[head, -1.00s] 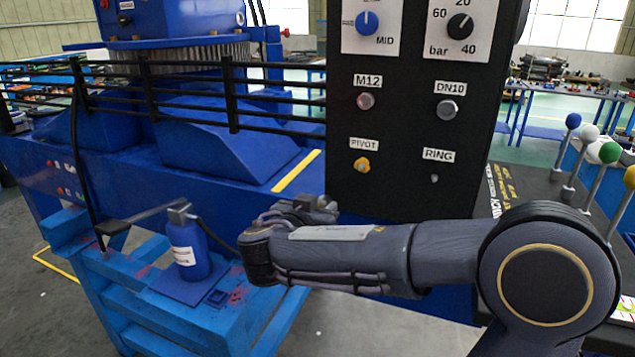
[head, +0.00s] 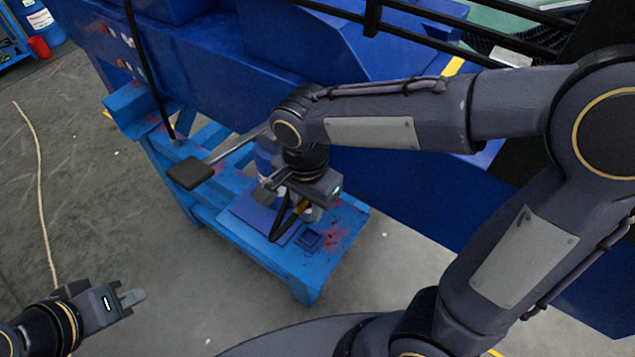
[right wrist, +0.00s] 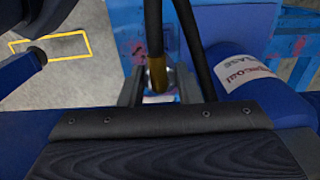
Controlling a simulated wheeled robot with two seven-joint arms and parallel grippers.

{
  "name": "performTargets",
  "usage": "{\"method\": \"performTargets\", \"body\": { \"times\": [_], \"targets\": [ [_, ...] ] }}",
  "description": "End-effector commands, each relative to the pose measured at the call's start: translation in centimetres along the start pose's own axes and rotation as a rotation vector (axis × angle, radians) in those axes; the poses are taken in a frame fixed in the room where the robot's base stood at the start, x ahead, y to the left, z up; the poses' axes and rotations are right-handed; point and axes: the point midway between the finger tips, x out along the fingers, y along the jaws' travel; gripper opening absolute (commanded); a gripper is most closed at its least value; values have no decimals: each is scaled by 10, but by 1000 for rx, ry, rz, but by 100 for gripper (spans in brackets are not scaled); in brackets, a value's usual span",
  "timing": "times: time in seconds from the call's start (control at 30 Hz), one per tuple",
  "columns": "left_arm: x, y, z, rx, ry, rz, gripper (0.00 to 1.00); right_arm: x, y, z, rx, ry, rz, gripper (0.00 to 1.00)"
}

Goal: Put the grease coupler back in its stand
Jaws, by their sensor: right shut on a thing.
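The grease coupler (head: 302,207) is a brass-coloured piece on the end of a black hose. My right gripper (head: 308,212) is shut on it above the blue bench; the arm partly hides it. In the right wrist view the brass coupler (right wrist: 157,74) sits between the two grey fingers of the right gripper (right wrist: 159,88). A small square blue holder (head: 308,240), which looks like the stand, is on the bench just below and beside the gripper, apart from the coupler as far as I can tell. My left gripper (head: 130,298) is low at the left, away from the bench, with nothing visible in it.
The blue grease bottle (head: 266,152) stands behind my right wrist; its label shows in the right wrist view (right wrist: 245,73). A lever with a black pad (head: 190,173) juts left. The blue machine base (head: 210,75) rises behind the bench.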

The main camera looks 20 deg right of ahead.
Motion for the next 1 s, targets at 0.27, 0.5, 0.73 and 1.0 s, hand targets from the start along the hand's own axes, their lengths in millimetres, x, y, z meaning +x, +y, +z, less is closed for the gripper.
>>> {"method": "performTargets", "body": {
  "times": [0.27,0.5,0.73,1.0],
  "targets": [
    [-1,0,0,0,0,0,0,-1,0,0,0,2,0,5],
    [6,-3,3,0,0,0,0,9,0,-1,1,3,0,5],
    [21,-9,10,0,0,0,0,30,0,-1,1,3,1,5],
    [36,-16,18,0,0,0,0,53,0,-1,1,3,1,5]
  ]
}}
